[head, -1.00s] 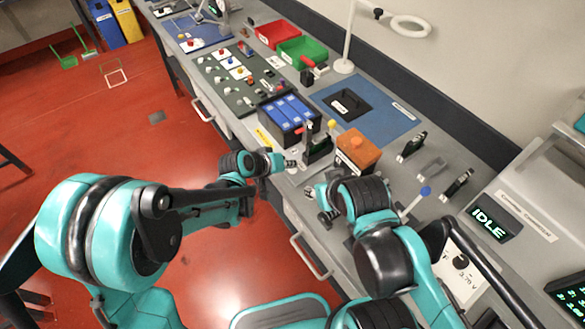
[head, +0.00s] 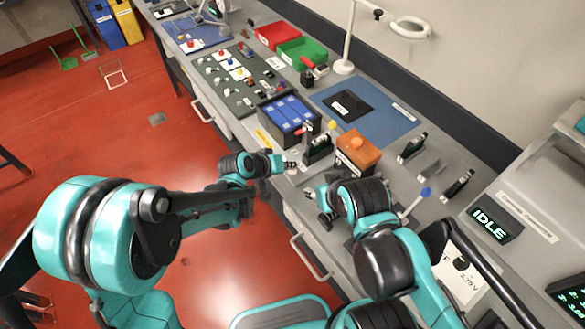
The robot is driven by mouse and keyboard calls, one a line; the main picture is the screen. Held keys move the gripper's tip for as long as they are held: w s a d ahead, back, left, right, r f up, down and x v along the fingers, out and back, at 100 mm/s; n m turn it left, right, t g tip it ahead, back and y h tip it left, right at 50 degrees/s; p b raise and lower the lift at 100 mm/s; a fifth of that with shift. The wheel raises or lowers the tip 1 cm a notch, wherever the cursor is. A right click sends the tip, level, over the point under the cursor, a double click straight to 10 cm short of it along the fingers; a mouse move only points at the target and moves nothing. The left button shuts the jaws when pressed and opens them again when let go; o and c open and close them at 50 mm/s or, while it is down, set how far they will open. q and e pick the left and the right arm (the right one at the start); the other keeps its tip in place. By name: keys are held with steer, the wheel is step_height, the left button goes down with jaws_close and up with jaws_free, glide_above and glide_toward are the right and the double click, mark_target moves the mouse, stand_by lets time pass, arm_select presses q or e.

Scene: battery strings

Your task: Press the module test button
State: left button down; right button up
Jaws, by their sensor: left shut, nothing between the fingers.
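My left gripper (head: 288,164) is shut and empty at the bench's front edge. It points right, toward a small dark module fixture (head: 318,149) with a red part on top, and a gap shows between them. An orange-topped box (head: 357,150) with a round orange knob stands just right of the fixture. I cannot tell which of these bears the module test button, as labels are too small to read. My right gripper (head: 318,205) is low over the front edge of the bench, in front of the orange-topped box; its jaws are too small to judge.
A dark crate of blue battery blocks (head: 288,110) stands behind the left gripper. A yellow-knobbed lever (head: 331,125) and a blue-tipped stick (head: 425,191) rise nearby. An IDLE display (head: 490,226) is at the right.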

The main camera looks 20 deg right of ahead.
mark_target(290, 171)
arm_select(q)
steer(key=shift+r+p, duration=0.4)
steer(key=shift+r, duration=0.3)
steer(key=shift+r+p, duration=1.8)
steer(key=shift+r, duration=0.75)
steer(key=s+a+r+n+y+b, duration=0.1)
steer(key=s+a, duration=0.4)
steer(key=a, duration=0.5)
steer(key=s+a+r+t+y+b, duration=0.1)
steer(key=s+a+y, duration=0.3)
steer(key=a, duration=0.7)
steer(key=s+a+r+n+t+y+b, duration=0.1)
steer(key=s+a+r+y+b, duration=0.1)
steer(key=s+a, duration=0.5)
steer(key=a, duration=0.4)
steer(key=shift+s+r+n+y, duration=0.25)
steer(key=shift+r+n+y, duration=0.05)
steer(key=shift+r+y, duration=0.1)
